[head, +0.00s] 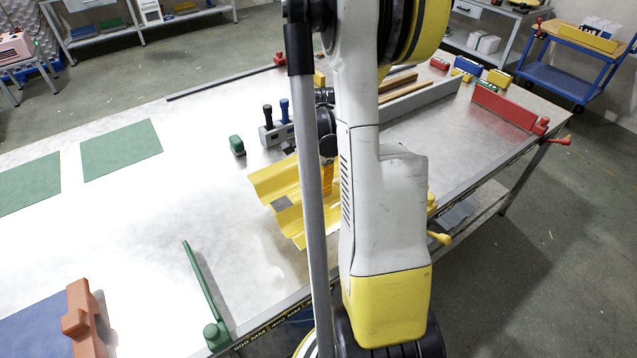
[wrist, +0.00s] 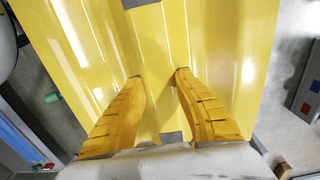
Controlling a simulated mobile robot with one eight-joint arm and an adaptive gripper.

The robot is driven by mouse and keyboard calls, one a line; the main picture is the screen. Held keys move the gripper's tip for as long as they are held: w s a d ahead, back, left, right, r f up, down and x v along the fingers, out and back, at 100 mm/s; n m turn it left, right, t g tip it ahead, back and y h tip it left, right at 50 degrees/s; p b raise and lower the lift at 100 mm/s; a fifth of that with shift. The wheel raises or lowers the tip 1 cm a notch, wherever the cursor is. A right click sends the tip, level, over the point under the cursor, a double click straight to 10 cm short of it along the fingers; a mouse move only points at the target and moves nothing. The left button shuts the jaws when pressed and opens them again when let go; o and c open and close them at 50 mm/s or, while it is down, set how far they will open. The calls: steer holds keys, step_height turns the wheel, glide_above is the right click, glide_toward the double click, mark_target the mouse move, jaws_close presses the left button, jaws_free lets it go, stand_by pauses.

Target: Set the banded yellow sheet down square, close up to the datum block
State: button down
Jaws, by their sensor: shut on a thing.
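The yellow corrugated sheet (head: 275,184) is near the middle of the table in the head view, partly hidden behind my arm. It bears grey patches. It fills much of the wrist view (wrist: 230,50), its ridges running away from my gripper. My gripper (wrist: 159,82) has its two orange fingers shut on a raised ridge of the sheet. In the head view my arm mostly hides the gripper. The sheet's height above the table is hard to tell. A terracotta block (head: 85,318) stands at lower left; I cannot tell whether it is the datum block.
Green mats (head: 121,149) lie flat at left, and a blue mat (head: 40,325) lies beside the terracotta block. A thin green bar (head: 205,285) lies near the front edge. A grey holder (head: 275,135) and small green block (head: 237,145) stand behind the sheet. A red fence (head: 503,107) is at right.

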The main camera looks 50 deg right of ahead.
steer(key=shift+f+b, duration=2.85)
steer(key=shift+f, duration=0.6)
steer(key=shift+s+d+r, duration=0.1)
steer(key=shift+s+d, duration=0.1)
steer(key=shift+d, duration=0.35)
steer(key=c, duration=1)
jaws_free()
steer(key=shift+o, duration=0.2)
step_height(320, 180, up, 12)
steer(key=shift+r, duration=0.1)
